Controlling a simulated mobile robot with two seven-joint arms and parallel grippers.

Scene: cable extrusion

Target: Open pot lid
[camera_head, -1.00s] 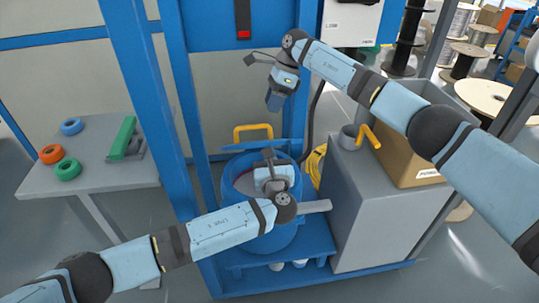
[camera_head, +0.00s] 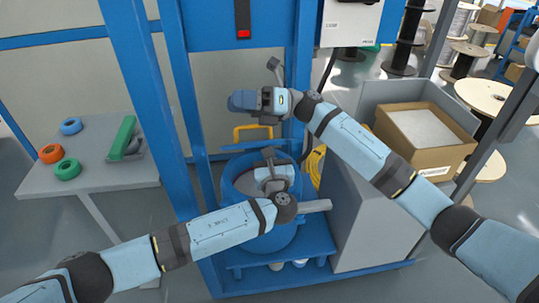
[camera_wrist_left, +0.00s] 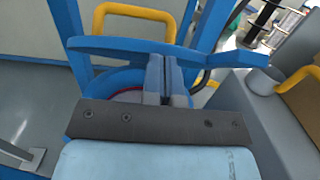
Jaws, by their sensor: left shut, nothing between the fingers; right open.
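The blue round pot (camera_head: 258,232) stands inside the blue frame, its inside dark with a reddish edge. In the head view the left wrist hides part of the pot. My right gripper (camera_head: 236,100) is open, pointing left, above the yellow handle in the picture.
A grey cabinet (camera_head: 365,225) and an open cardboard box (camera_head: 425,160) stand right of the pot. A grey table (camera_head: 95,178) with coloured rings and a green-topped tool is at left. Blue uprights (camera_head: 160,100) flank the pot.

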